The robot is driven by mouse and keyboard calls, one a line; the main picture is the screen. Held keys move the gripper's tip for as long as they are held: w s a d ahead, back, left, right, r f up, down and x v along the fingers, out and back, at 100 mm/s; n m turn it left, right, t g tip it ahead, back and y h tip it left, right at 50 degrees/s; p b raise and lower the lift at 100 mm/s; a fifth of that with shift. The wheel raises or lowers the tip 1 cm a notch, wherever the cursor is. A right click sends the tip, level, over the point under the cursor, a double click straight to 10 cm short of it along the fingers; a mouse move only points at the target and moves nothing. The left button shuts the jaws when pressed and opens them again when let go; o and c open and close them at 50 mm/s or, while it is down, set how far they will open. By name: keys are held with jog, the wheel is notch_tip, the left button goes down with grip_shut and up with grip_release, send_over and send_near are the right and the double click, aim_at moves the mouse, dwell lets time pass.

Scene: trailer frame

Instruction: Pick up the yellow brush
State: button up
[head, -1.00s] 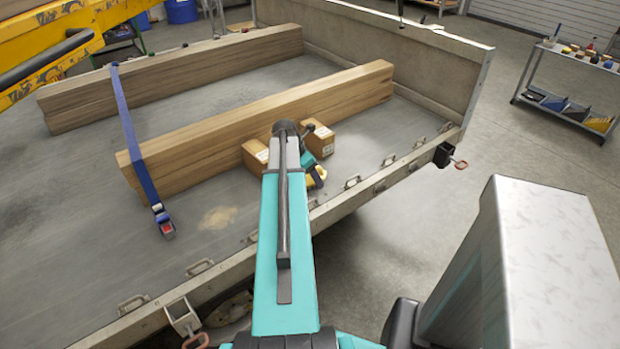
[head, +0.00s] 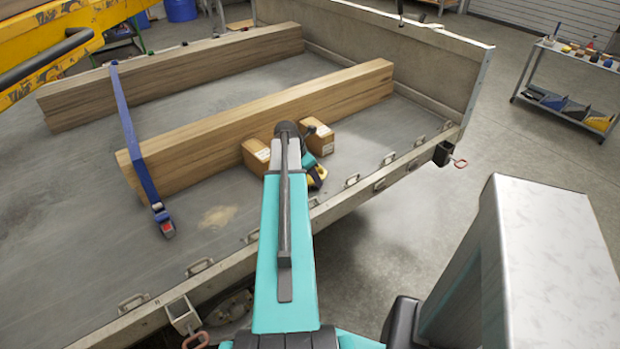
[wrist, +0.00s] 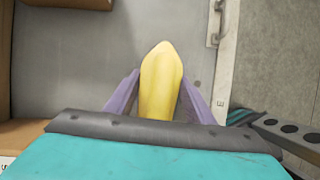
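The yellow brush (wrist: 161,80) shows in the wrist view as a long, smooth yellow shape with a rounded point, over the grey trailer bed. My gripper (wrist: 160,76) has its two purple fingers on either side of it, with the tips very close to its edges. I cannot tell whether the fingers press on it. The brush's lower end is hidden under my teal and grey wrist. In the head view my arm hides most of this spot. A small yellow patch (head: 317,177) shows beside my wrist near the trailer's side edge; I cannot tell what it is.
Two cardboard boxes (head: 256,157) (head: 321,138) stand close around my wrist, against a long timber beam (head: 210,138). The trailer's side rail (head: 230,262) with metal handles runs close by. A blue strap (head: 134,148) crosses the beam.

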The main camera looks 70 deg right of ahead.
jog(key=shift+r, duration=0.15)
jog(key=shift+c, duration=0.4)
jog(key=shift+r+b, duration=0.4)
jog(key=shift+r, duration=1.15)
jog(key=s+a+b, duration=0.1)
jog(key=s+a, duration=0.2)
jog(key=s, duration=0.4)
jog(key=s+a+r+b, duration=0.1)
jog(key=s+a, duration=0.3)
jog(key=s, duration=0.3)
jog(key=shift+s+a+r, duration=0.15)
jog(key=shift+a+r, duration=0.1)
jog(key=shift+r, duration=0.05)
